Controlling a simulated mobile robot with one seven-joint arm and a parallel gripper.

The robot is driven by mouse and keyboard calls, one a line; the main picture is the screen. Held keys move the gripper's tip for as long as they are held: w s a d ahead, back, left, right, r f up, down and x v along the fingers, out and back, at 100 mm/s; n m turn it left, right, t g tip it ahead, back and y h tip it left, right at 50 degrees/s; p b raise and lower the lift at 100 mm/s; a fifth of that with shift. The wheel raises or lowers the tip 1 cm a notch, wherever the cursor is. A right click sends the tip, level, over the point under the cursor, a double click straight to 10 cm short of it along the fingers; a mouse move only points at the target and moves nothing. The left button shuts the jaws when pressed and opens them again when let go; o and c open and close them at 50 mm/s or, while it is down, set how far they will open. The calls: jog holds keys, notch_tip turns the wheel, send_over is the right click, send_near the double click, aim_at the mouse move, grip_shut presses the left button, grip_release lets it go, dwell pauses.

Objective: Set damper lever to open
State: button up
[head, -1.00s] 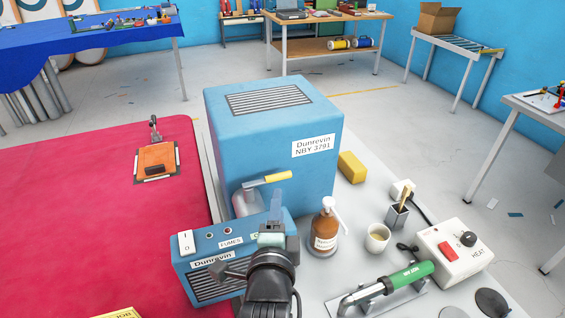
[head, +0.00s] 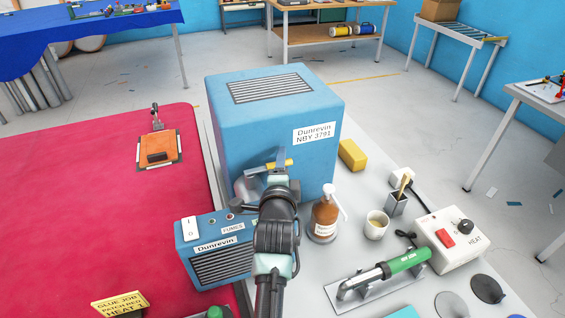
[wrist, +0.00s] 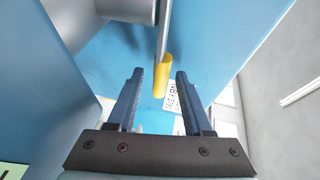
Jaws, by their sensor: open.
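The damper lever shows as a yellow grip (head: 279,163) on a grey metal arm, on the front of the blue Dunrevin extractor box (head: 265,130). In the wrist view the yellow lever grip (wrist: 161,78) lies between and just beyond the two dark fingertips, and I see no contact. My gripper (wrist: 157,76) is open and points at the lever. In the head view my arm hides the fingers and part of the lever. A grey round duct (wrist: 127,8) joins the lever's side of the box.
The lower blue FUMES unit (head: 215,248) stands left of my arm. A brown pump bottle (head: 325,218), a white cup (head: 376,225), a yellow block (head: 352,155) and a green-handled iron (head: 400,262) stand to the right. A red inflatable board (head: 80,200) lies at left.

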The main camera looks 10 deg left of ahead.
jog(key=shift+w, duration=0.25)
jog(key=shift+c, duration=0.2)
grip_shut()
dwell(1.2)
